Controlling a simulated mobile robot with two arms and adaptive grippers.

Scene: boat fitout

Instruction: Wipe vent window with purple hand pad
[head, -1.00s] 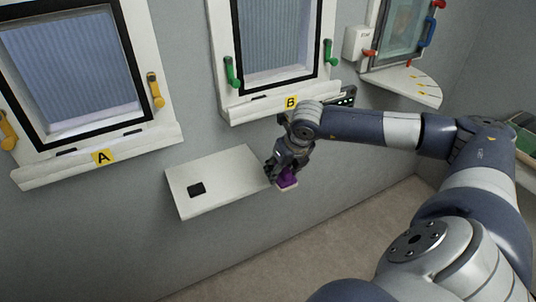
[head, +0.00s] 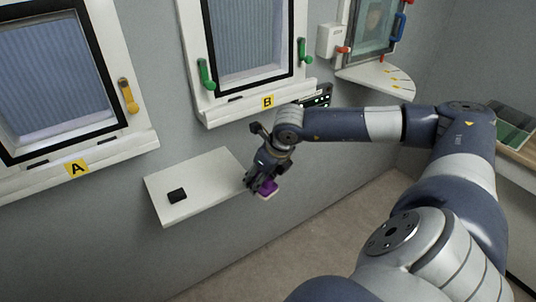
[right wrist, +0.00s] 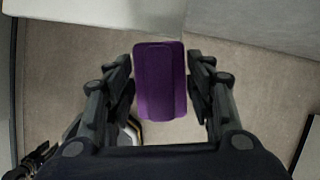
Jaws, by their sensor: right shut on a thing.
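The purple hand pad (head: 267,187) is held in my right gripper (head: 258,181), just off the right end of the white wall shelf. In the right wrist view the pad (right wrist: 160,80) sits between both fingers of the right gripper (right wrist: 160,92), which are closed on its sides. Its pale underside edge shows in the head view. Three windows are on the walls: window A (head: 45,75) with yellow handles, window B (head: 247,40) with green handles, and a window with red and blue handles (head: 372,28) at the upper right. I cannot tell which is the vent window.
A small black block (head: 177,195) lies on the white shelf (head: 205,180). A quarter-round ledge (head: 385,80) with yellow marks is under the upper right window. A white box (head: 332,40) and a dark panel (head: 317,97) are on the wall. Open floor (head: 330,235) lies below.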

